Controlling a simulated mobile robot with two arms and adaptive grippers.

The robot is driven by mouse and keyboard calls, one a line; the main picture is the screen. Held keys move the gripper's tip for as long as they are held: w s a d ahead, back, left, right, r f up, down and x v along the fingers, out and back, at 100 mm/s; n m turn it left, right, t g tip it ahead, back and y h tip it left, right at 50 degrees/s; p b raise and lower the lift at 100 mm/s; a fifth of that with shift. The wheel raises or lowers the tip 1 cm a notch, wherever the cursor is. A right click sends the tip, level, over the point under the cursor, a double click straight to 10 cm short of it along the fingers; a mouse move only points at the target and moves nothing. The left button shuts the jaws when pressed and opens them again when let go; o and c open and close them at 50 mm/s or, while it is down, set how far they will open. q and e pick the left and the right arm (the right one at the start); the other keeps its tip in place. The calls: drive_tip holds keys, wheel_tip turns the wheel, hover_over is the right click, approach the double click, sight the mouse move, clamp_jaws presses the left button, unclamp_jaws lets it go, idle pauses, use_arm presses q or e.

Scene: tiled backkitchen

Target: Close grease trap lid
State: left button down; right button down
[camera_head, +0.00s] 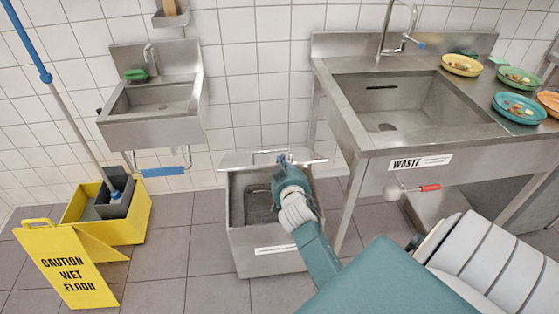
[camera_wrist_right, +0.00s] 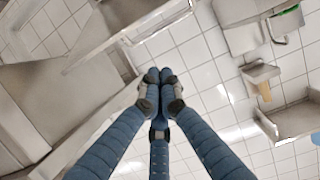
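The grease trap (camera_head: 240,240) is a steel box on the floor between the two sinks, with a label on its front. Its lid (camera_head: 240,160) stands raised at the back edge, with a bar handle on it, and the box interior shows. My right gripper (camera_head: 283,160) is over the right part of the opening, close to the lid handle; I cannot tell whether it touches the lid. In the right wrist view the fingertips (camera_wrist_right: 160,76) are together with nothing visible between them. My left gripper is not in view.
The waste sink table (camera_head: 370,160) stands close on the right, with plates on it. A small wall sink (camera_head: 152,120) hangs at the left. A yellow mop bucket (camera_head: 125,220) and a wet floor sign (camera_head: 65,268) stand on the left floor. The floor between sign and trap is clear.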

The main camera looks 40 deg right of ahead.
sight(268, 151)
drive_tip(key=x, duration=0.9)
drive_tip(key=f, duration=0.1)
drive_tip(key=s+a+f, duration=0.1)
drive_tip(key=shift+s+f, duration=0.2)
drive_tip(key=shift+f, duration=0.1)
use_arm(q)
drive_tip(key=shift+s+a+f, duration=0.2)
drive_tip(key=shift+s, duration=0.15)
use_arm(e)
drive_tip(key=shift+s+a+f, duration=0.2)
drive_tip(key=shift+s+f, duration=0.15)
drive_tip(key=shift+f, duration=0.05)
